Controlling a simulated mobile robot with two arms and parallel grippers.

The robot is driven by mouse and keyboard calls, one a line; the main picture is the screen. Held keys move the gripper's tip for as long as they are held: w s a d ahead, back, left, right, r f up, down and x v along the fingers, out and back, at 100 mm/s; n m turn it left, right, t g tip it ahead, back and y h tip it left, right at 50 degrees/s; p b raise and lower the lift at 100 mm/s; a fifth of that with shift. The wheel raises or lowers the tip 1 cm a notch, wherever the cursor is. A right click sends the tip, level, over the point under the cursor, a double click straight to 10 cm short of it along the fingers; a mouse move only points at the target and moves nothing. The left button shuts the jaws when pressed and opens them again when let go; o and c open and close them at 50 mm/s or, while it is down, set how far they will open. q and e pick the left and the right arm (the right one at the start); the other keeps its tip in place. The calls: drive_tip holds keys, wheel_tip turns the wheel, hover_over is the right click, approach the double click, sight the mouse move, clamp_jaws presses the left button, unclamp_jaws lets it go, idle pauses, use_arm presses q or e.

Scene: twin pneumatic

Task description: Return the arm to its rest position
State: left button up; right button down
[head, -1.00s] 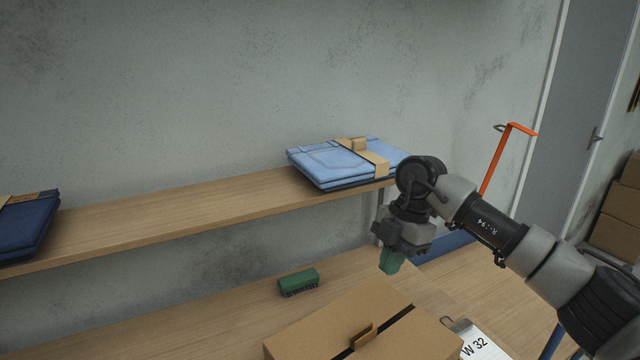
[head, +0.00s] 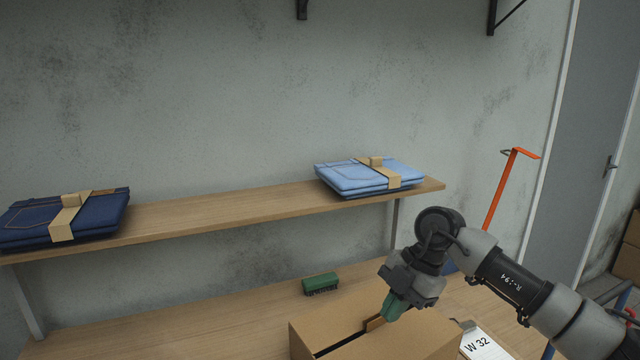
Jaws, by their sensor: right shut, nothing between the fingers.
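My right arm comes in from the right. Its gripper (head: 394,306) points down, shut and empty, with green fingertips in front of the cardboard box's (head: 410,340) top in the picture. Whether the fingertips touch the box cannot be told. The box stands on the lower wooden table at the bottom of the view. My left gripper is not in view.
A green brush (head: 320,283) and a "W 32" clipboard (head: 482,345) lie near the box. An orange-red post (head: 497,190) stands behind my arm.

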drive_tip(key=s+a+r+t+y, duration=0.2)
drive_tip(key=s+a+y, duration=0.1)
drive_tip(key=a+y, duration=0.45)
drive_tip(key=s+a+r+t+y, duration=0.1)
drive_tip(key=s+a+t+y, duration=0.15)
drive_tip(key=a+y, duration=0.5)
drive_tip(key=d+f+m+t+h, duration=0.2)
drive_tip(key=d+m+t+h, duration=0.4)
drive_tip(key=m+t, duration=0.3)
drive_tip(key=d+f+m+t+h, duration=0.3)
drive_tip(key=d+m+t+h, duration=0.25)
drive_tip(key=m+t, duration=0.4)
drive_tip(key=s+d+f+m+g+h, duration=0.4)
drive_tip(key=d+f+m+g+h, duration=0.15)
drive_tip(key=f+h, duration=0.2)
drive_tip(key=s+d+f+g, duration=0.3)
drive_tip(key=s+f+g, duration=0.35)
drive_tip(key=s, duration=0.45)
drive_tip(key=s+d+f+g, duration=0.3)
drive_tip(key=s+f+g, duration=0.35)
drive_tip(key=s, duration=0.45)
wheel_tip(320, 180, down, 27)
drive_tip(key=s, duration=0.1)
drive_tip(key=s+d+f+g+h, duration=0.1)
drive_tip(key=s+d+f+g, duration=0.1)
drive_tip(key=s+f, duration=1.3)
drive_tip(key=shift+s+d+n, duration=0.35)
drive_tip(key=shift+d+n, duration=0.05)
drive_tip(key=shift+d, duration=0.05)
